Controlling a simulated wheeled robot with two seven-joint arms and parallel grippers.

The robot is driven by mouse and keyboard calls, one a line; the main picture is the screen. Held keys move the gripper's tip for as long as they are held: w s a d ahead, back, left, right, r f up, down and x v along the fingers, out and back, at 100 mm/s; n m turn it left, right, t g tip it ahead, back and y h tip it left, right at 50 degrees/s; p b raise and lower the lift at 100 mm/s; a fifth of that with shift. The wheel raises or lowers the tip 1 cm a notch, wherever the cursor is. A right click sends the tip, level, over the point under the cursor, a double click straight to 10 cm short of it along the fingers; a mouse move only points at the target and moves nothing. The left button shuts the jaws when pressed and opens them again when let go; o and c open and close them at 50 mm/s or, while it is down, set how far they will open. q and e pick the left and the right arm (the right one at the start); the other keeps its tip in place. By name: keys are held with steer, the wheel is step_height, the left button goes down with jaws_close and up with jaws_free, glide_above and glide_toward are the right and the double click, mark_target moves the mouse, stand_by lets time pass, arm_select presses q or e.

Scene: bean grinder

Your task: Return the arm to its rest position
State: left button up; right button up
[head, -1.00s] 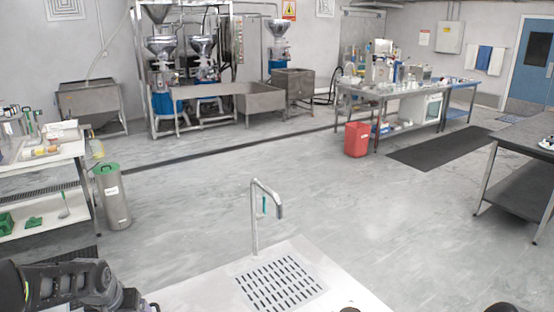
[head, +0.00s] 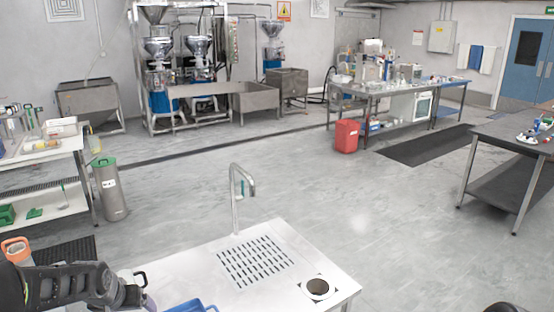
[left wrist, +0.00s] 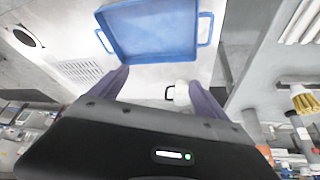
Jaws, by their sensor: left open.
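My left arm comes in at the lower left of the head view, over the near end of the white counter (head: 205,268). My left gripper (left wrist: 160,88) shows two purple fingers spread apart in the left wrist view, with nothing held between them. A blue tray (left wrist: 150,30) with side handles lies on the counter beyond the fingertips; only its edge (head: 190,305) shows at the bottom of the head view. A small white cup with a dark handle (left wrist: 182,88) is near the right finger. My right gripper is not in view.
The counter has a tap (head: 236,200), a slotted drain (head: 254,262) and a round hole (head: 318,288). An orange-topped container (head: 16,250) is beside my left arm. A grey cylinder (head: 110,190) stands by the left table.

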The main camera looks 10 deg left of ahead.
arm_select(q)
steer(key=s+d+f+h+b, duration=0.3)
steer(key=d+f+b, duration=0.1)
steer(key=d+f, duration=1.5)
steer(key=s+d+f+m+g+h+b, duration=0.1)
steer(key=s+d+f+g+b, duration=0.3)
steer(key=s+d+f, duration=1.3)
steer(key=s+h+b, duration=0.1)
steer(key=s+b, duration=0.1)
steer(key=s, duration=0.2)
steer(key=shift+d+f+m+g+h, duration=0.3)
steer(key=shift+d+f+m+g, duration=0.1)
